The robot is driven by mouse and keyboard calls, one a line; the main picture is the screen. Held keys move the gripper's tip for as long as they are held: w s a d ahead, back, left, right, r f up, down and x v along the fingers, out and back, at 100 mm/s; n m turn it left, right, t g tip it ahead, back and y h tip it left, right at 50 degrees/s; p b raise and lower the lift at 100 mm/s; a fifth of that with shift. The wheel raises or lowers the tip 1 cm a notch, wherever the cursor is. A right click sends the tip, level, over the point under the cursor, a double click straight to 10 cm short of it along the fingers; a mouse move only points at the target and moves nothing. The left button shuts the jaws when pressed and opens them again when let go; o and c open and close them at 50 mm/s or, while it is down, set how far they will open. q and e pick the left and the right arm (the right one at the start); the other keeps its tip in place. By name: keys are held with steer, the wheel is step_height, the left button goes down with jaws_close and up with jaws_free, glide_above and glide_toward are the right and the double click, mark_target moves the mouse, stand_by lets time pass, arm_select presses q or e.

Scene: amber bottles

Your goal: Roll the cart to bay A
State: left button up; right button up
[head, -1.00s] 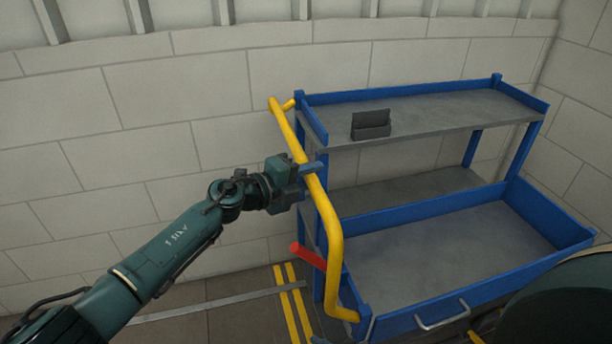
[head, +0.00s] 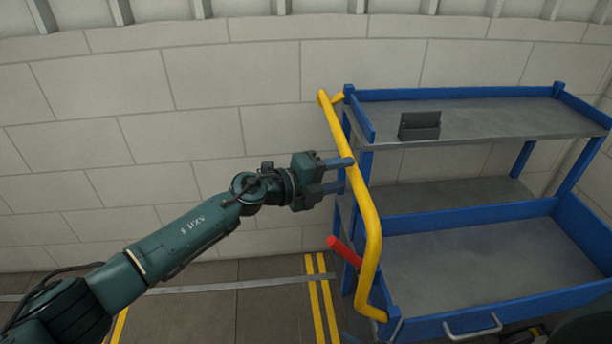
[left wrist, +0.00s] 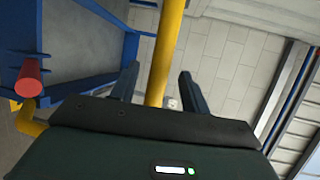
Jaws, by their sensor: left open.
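The blue cart (head: 470,315) stands at the right in the head view, with grey shelves and a yellow push handle (head: 370,222) on its left end. A red lever (head: 344,251) sticks out below the handle; it also shows in the left wrist view (left wrist: 30,76). My left gripper (head: 345,174) is open at the handle's upright part. In the left wrist view the yellow bar (left wrist: 166,50) passes between the two open fingers (left wrist: 157,85). I cannot tell whether the fingers touch it.
A dark grey holder (head: 419,125) sits on the cart's top shelf. A block wall (head: 220,110) runs close behind the cart. Yellow floor lines (head: 321,290) lie left of the cart. The floor (head: 220,310) there is clear.

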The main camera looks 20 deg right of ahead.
arm_select(q)
steer(key=v, duration=0.9)
steer(key=shift+p, duration=0.3)
steer(key=s+a+f+n+t+y, duration=0.3)
steer(key=s+a+f+n+y, duration=0.3)
steer(key=s+a+f+n, duration=0.5)
steer(key=s+a+f+n+t+y, duration=0.3)
steer(key=s+a+f+n+y, duration=0.3)
steer(key=s+a+f+n, duration=0.5)
steer(key=a+f+n, duration=0.1)
steer(key=a+n, duration=0.3)
steer(key=n, duration=0.4)
steer(key=shift+n, duration=0.4)
